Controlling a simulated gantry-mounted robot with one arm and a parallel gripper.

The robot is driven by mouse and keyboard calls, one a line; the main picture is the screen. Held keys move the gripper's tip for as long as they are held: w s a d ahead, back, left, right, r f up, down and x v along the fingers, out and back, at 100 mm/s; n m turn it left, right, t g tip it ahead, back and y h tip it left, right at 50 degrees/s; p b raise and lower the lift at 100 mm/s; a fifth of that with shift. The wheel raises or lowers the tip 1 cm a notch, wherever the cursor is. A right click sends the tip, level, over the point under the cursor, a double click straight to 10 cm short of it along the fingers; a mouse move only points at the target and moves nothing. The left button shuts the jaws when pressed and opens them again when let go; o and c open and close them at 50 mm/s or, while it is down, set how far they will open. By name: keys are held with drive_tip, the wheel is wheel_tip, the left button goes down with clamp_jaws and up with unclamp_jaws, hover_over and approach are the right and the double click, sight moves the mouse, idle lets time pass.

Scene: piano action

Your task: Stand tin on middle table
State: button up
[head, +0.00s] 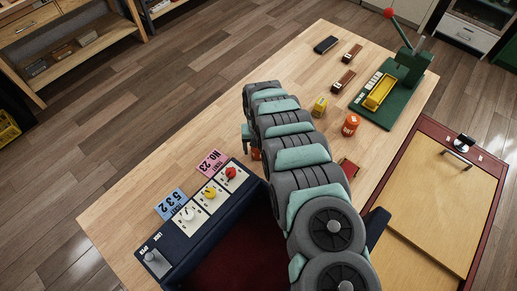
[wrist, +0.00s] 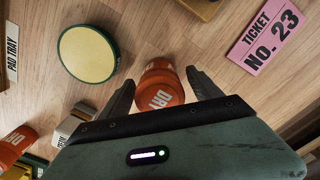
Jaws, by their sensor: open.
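An orange tin with white lettering (wrist: 160,88) is between the two fingers of my gripper (wrist: 162,92) in the wrist view. The fingers are apart, one on each side of the tin; I cannot tell whether either touches it. Whether this tin is upright or lying is unclear. In the head view my arm hides most of this spot; only a bit of orange (head: 256,154) shows beside my gripper (head: 249,142). A second orange tin (head: 350,125) stands on the wooden table (head: 150,180); an orange tin also shows at the wrist view's left edge (wrist: 14,146).
A round green pad with a yellow top (wrist: 88,53) lies left of the held-between tin. A pink ticket (head: 212,162) and blue ticket (head: 171,204) lie by the dark knob panel (head: 205,205). A yellow block (head: 320,107) and green press (head: 400,95) are further back.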

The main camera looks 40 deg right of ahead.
wheel_tip(320, 180, up, 11)
drive_tip(key=shift+f, duration=0.2)
idle(0.3)
drive_tip(key=shift+r, duration=0.1)
idle(0.4)
